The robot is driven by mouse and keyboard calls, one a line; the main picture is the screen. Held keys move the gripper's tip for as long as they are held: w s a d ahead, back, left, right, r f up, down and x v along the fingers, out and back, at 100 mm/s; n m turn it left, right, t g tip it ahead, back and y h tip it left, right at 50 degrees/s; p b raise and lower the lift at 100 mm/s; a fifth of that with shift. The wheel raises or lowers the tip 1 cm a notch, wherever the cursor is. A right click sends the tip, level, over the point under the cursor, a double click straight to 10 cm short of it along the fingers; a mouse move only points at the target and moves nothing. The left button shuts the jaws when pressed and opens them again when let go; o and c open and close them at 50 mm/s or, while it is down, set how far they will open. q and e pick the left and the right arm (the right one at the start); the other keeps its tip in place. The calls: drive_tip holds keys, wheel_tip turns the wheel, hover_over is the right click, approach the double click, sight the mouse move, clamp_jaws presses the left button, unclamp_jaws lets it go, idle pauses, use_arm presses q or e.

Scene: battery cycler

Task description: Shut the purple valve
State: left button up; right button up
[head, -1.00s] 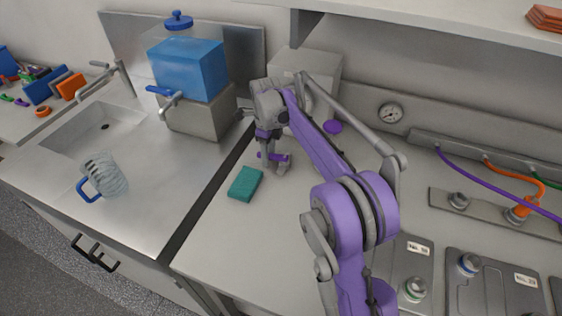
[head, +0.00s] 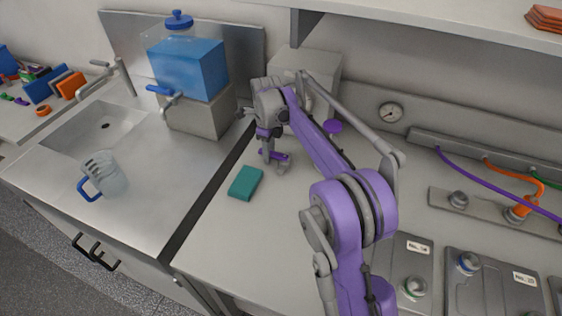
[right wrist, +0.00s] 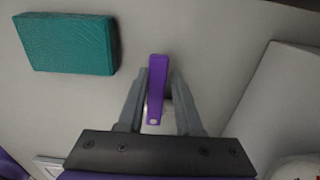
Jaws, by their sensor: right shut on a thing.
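The purple valve's lever handle (head: 279,155) sits low over the counter behind the teal block, on a small grey fitting (head: 283,167). In the right wrist view the purple lever (right wrist: 156,90) lies lengthwise between the two grey fingers. My right gripper (head: 268,154) reaches down to the lever and is shut on it. The same gripper shows in the right wrist view (right wrist: 160,84), with a finger on each side of the lever. The fitting below the lever is mostly hidden there. My left gripper is not in view.
A teal block (head: 245,183) lies just in front of the valve; it also shows in the right wrist view (right wrist: 65,44). A blue-topped dispenser (head: 190,70) stands left.

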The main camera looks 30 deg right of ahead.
drive_tip(key=shift+o, duration=1.2)
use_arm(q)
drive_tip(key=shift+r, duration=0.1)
use_arm(e)
drive_tip(key=shift+r, duration=0.1)
drive_tip(key=r+p, duration=0.2)
drive_tip(key=r, duration=0.2)
drive_tip(key=r+p, duration=0.2)
drive_tip(key=r, duration=0.2)
drive_tip(key=shift+w+d+p, duration=0.15)
drive_tip(key=shift+w+p, duration=0.05)
drive_tip(key=shift+p, duration=0.15)
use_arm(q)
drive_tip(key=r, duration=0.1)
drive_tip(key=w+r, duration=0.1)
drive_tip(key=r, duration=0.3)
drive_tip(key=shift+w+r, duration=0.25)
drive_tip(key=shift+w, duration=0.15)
use_arm(e)
drive_tip(key=shift+f, duration=0.1)
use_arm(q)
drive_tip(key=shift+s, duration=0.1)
use_arm(e)
drive_tip(key=shift+s, duration=0.1)
drive_tip(key=shift+f, duration=0.1)
